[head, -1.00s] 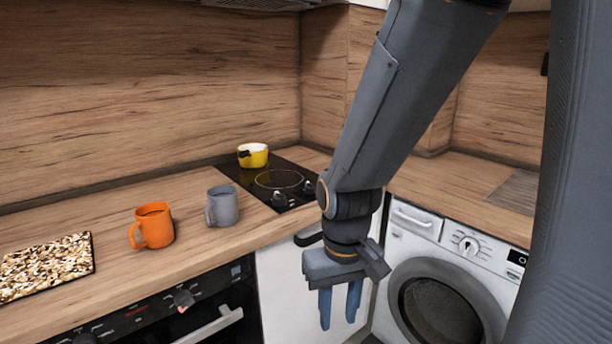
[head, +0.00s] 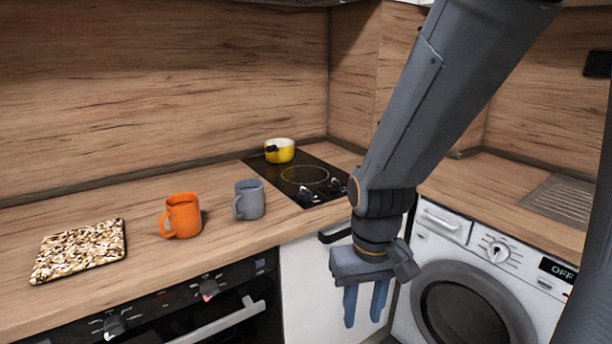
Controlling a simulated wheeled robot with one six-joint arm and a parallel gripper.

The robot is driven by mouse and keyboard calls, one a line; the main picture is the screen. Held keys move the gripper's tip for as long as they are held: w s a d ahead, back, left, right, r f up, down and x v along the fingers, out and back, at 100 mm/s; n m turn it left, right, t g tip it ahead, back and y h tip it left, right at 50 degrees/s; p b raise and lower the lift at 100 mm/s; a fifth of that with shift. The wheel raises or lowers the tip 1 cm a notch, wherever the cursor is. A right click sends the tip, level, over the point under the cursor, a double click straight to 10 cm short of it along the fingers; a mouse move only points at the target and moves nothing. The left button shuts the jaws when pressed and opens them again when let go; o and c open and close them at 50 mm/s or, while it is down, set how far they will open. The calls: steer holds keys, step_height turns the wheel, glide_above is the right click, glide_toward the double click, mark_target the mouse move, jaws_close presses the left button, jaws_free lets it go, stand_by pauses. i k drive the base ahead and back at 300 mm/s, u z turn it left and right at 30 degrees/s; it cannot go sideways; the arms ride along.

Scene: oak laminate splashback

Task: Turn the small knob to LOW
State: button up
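Several knobs show, and I cannot tell their markings from here. Two dark knobs sit on the front right of the black hob, the left one (head: 305,193) and the right one (head: 335,186). The oven panel has a dark left knob (head: 114,325) and a reddish-grey right knob (head: 209,289). The washing machine has a white dial (head: 497,251). My gripper (head: 365,304) points down in front of the white cabinet door, right of the oven and below the worktop edge. Its two blue-grey fingers are apart with nothing between them. It touches no knob.
A yellow pot (head: 280,152) stands at the back of the hob (head: 270,172). A grey mug (head: 250,200), an orange mug (head: 182,217) and a speckled board (head: 78,252) are on the worktop. The washing machine (head: 470,300) display reads OFF. The oven handle (head: 222,325) sticks out.

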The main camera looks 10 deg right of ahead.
mark_target(335, 185)
steer(key=u, duration=2.25)
steer(key=k, duration=1.05)
steer(key=z, duration=1.55)
steer(key=i, duration=1.5)
steer(key=z, duration=0.05)
